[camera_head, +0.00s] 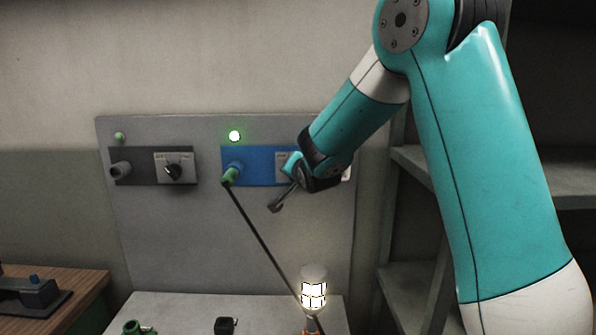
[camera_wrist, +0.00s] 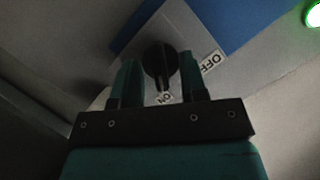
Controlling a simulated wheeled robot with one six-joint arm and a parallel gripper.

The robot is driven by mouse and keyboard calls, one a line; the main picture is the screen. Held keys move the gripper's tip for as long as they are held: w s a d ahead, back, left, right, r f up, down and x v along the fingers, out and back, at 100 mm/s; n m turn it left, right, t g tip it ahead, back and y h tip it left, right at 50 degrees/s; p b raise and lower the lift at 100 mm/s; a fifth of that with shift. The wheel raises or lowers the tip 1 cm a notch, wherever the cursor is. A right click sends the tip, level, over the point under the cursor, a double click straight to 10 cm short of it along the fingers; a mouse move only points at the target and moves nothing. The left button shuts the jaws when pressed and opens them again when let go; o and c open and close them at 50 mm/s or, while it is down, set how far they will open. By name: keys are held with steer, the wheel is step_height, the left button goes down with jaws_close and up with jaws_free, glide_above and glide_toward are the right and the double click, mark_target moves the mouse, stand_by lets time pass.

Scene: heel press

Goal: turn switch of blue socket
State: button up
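The blue socket (camera_head: 262,172) is a blue panel on the grey wall board, and its blue part also shows in the wrist view (camera_wrist: 225,22). A green plug with a dark cable (camera_head: 230,176) sits in its left end. In the wrist view its black rotary switch (camera_wrist: 160,66) sits between labels ON and OFF, with its lever pointing toward ON. My gripper (camera_wrist: 158,58) is open, with one finger on each side of the switch; whether they touch it I cannot tell. In the head view my gripper (camera_head: 288,180) hides most of the switch.
A green indicator (camera_head: 234,136) glows above the blue socket. A dark grey socket (camera_head: 150,167) with its own switch is to the left. A lit lamp (camera_head: 313,290) stands on the grey table below. Shelves (camera_head: 425,165) stand at the right.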

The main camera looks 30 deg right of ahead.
jaws_close()
steer(key=shift+w+a+n+g+h+b, duration=0.1)
steer(key=shift+n+g+h+b, duration=0.65)
steer(key=shift+n, duration=0.8)
steer(key=shift+w+a+n+g+h+b, duration=0.15)
steer(key=shift+n+g+h+b, duration=0.35)
steer(key=shift+n+h, duration=0.8)
steer(key=shift+a+n+g+h+b, duration=0.1)
steer(key=shift+n+g+h+b, duration=0.5)
steer(key=shift+n, duration=1.25)
